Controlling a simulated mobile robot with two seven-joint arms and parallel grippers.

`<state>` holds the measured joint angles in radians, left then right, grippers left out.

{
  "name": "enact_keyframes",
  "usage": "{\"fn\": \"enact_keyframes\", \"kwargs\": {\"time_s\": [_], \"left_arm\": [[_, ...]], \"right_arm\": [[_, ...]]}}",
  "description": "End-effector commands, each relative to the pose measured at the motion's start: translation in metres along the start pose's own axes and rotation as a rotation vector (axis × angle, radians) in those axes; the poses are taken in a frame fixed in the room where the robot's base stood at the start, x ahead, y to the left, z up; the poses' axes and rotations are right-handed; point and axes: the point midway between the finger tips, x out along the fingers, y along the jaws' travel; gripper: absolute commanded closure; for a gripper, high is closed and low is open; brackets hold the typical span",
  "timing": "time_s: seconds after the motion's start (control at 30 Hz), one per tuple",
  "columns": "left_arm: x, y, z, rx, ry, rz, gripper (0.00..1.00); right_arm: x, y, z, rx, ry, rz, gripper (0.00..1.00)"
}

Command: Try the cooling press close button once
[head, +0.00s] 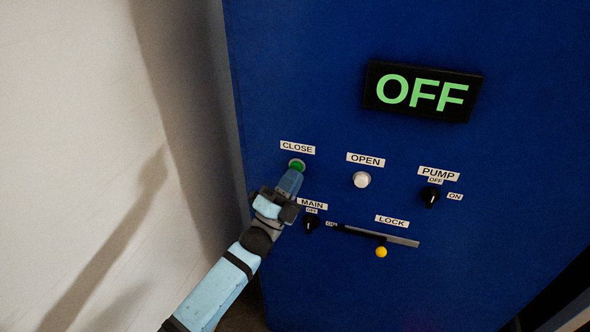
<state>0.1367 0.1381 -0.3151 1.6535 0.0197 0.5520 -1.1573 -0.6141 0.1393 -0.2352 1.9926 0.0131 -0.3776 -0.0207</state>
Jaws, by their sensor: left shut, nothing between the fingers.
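The green close button (297,164) is on the blue panel, under the label CLOSE (298,147). My left gripper (291,180) is shut and empty, with its fingertips right at the lower edge of the button. I cannot tell whether they touch it. The fingers hide the lower part of the button. My right gripper is not in view.
A pale wall (70,120) stands at left.

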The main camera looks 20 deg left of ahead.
Motion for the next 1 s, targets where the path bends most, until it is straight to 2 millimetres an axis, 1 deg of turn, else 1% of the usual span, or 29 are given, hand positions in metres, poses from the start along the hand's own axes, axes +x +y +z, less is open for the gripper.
{"fn": "enact_keyframes", "kwargs": {"time_s": [0.7, 1.0], "left_arm": [[0.0062, 0.0046, 0.0047, 0.001, 0.0, 0.0, 1.0], [0.0059, 0.0039, 0.0042, 0.001, 0.0, 0.0, 1.0]], "right_arm": [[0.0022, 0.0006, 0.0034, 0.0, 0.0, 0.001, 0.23], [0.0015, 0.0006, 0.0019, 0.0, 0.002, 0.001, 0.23]]}}
